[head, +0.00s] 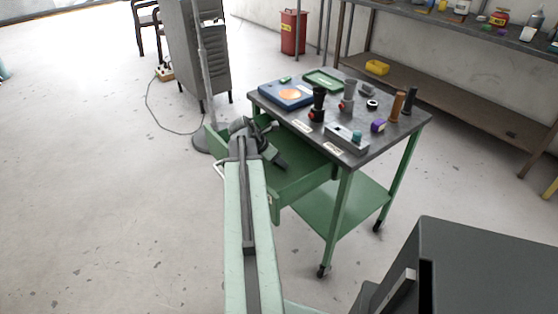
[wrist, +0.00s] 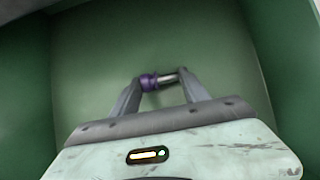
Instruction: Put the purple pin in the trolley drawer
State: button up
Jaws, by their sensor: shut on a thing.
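The purple pin (wrist: 149,82) shows in the wrist view between the two fingertips of my gripper (wrist: 161,80). It has a purple part at the left finger and a grey metal part towards the right finger. Green floor and walls of the trolley drawer (head: 300,181) surround the gripper in the wrist view. In the head view the drawer is pulled out of the green trolley, and my gripper (head: 264,142) is over or inside it. The pin cannot be made out in the head view. The height of the pin above the drawer floor is unclear.
The trolley top (head: 390,136) holds a blue box (head: 286,96), a green tray (head: 323,80), a grey block (head: 346,139) and several small parts. A grey cabinet (head: 197,50) stands behind. A dark grey box (head: 480,260) is at the lower right. Floor at left is clear.

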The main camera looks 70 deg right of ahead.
jog(key=shift+f, duration=0.2)
jog(key=o, duration=1.5)
jog(key=shift+r, duration=0.1)
jog(key=shift+r, duration=0.35)
jog(key=p+v, duration=1)
jog(key=v, duration=0.1)
jog(key=shift+a+r, duration=0.25)
jog(key=shift+a, duration=0.05)
